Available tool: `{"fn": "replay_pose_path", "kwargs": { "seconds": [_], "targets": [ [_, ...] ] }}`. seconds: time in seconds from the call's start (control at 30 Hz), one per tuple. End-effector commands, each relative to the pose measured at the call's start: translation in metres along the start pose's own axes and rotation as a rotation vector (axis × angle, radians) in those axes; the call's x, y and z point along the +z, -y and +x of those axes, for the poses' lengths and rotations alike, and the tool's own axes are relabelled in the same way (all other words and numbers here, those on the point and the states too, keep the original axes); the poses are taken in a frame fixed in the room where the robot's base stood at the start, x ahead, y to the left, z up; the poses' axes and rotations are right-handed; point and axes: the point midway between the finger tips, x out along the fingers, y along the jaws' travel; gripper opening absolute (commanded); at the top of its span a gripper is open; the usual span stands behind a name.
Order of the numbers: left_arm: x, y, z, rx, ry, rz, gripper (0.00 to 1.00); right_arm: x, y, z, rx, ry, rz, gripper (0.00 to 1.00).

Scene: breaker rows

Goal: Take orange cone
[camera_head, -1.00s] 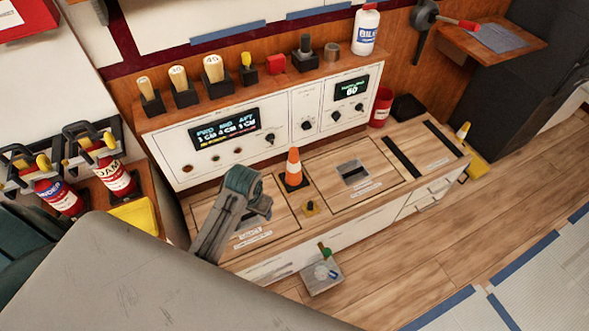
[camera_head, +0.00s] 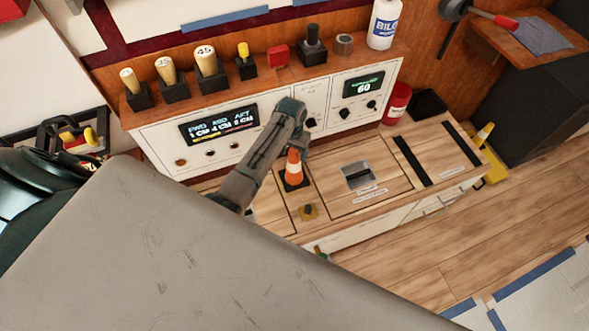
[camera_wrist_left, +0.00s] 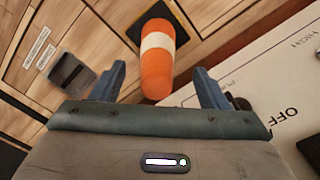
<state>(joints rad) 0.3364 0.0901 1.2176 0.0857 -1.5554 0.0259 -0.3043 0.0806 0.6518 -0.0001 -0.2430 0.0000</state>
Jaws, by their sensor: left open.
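The orange cone (camera_head: 294,165) has a white band and a dark square base, and stands on the wooden counter in the head view. My left gripper (camera_head: 297,140) is just above it and hides part of its top. In the left wrist view the cone (camera_wrist_left: 157,58) lies between the two blue-grey fingers of my left gripper (camera_wrist_left: 160,85), with a gap at each side. The gripper is open and holds nothing. My right gripper is not in view.
A white control panel (camera_head: 160,140) rises right behind the cone. A shelf above it carries several wooden plugs (camera_head: 206,60) and a white bottle (camera_head: 384,24).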

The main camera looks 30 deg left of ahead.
Motion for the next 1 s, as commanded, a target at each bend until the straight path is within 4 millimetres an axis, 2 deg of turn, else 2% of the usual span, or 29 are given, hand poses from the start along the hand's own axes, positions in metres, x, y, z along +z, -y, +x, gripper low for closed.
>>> {"fn": "replay_pose_path", "kwargs": {
  "seconds": [0.43,0.73,1.0],
  "targets": [
    [-0.009,-0.003,0.048,-0.001,0.001,0.000,0.68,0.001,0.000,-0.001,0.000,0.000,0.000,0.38],
    [-0.009,-0.003,0.052,-0.001,0.000,0.000,0.68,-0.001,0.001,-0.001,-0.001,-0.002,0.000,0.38],
    [-0.009,-0.003,0.052,-0.001,0.000,0.000,0.15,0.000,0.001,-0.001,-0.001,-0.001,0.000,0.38]
  ]
}}
